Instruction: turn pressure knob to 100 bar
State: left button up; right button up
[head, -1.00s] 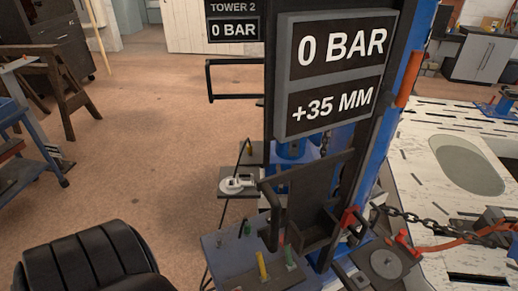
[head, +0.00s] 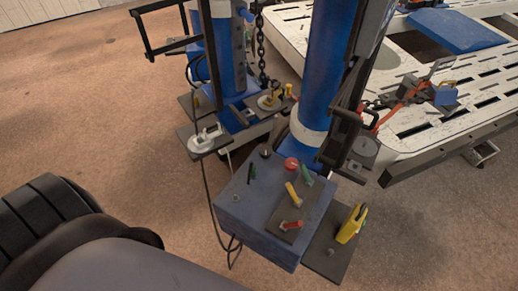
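A blue control box (head: 230,215) stands at the foot of the near blue tower (head: 313,75). Its top carries a red round button (head: 291,163), a green lever (head: 307,176), a yellow lever (head: 292,194) and a red lever (head: 292,225). A dark green upright handle (head: 252,173), a small dark round-topped part (head: 266,152) and a small grey round part (head: 235,198) are also on it. I cannot tell which part is the pressure knob. The pressure display's face is not in view. Neither gripper is in view.
A side plate with a yellow clamp-like tool (head: 351,224) juts out right of the box. A second tower (head: 229,60) stands behind, with a white device (head: 206,138) beside it. The white slotted bench (head: 440,115) fills the right.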

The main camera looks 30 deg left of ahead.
aim_at(265, 152)
jog(key=j+z, duration=0.25)
jog(key=j, duration=0.55)
jog(key=j+z, duration=0.2)
jog(key=j, duration=0.6)
jog(key=k, duration=0.05)
